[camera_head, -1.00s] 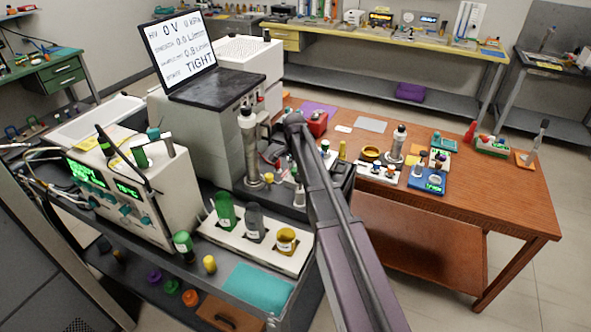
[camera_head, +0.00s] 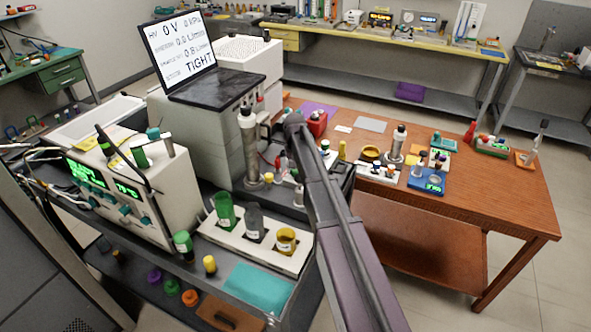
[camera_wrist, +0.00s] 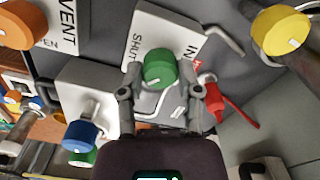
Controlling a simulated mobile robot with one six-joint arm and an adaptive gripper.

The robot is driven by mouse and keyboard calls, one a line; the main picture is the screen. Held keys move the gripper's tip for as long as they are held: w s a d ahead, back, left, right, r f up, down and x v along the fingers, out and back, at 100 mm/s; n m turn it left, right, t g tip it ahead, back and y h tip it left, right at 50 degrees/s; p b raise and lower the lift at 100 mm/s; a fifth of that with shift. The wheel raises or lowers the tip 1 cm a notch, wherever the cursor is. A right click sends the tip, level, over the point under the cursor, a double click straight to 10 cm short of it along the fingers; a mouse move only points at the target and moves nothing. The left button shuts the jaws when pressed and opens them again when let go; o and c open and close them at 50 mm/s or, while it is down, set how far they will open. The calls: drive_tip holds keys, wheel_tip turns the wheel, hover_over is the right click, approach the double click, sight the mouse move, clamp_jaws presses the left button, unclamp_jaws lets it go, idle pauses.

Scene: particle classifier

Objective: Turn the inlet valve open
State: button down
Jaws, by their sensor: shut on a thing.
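In the wrist view, a green round knob (camera_wrist: 160,68) sits on a white plate (camera_wrist: 165,22) lettered "SHUT" and, partly covered, "IN". A small white mark shows on the knob's face. My gripper (camera_wrist: 159,76) has one finger on each side of the knob and is shut on it. The knob hides part of the plate, so its exact turn cannot be read. In the head view, my arm reaches over the cart and hides the gripper and knob.
An orange knob (camera_wrist: 22,24) by a "VENT" plate, a blue knob (camera_wrist: 80,135), a yellow knob (camera_wrist: 280,30) and a red handle (camera_wrist: 214,100) surround the green knob. In the head view, a screen (camera_head: 178,52) reads "TIGHT". Tall metal cylinder (camera_head: 250,150) stands left of my arm.

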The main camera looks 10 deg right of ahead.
drive_tip(key=n, duration=0.3)
drive_tip(key=shift+s+n, duration=0.25)
drive_tip(key=shift+n, duration=0.15)
drive_tip(key=n, duration=0.4)
drive_tip(key=shift+c, duration=1.8)
unclamp_jaws()
drive_tip(key=shift+o, duration=0.3)
drive_tip(key=shift+w, duration=0.1)
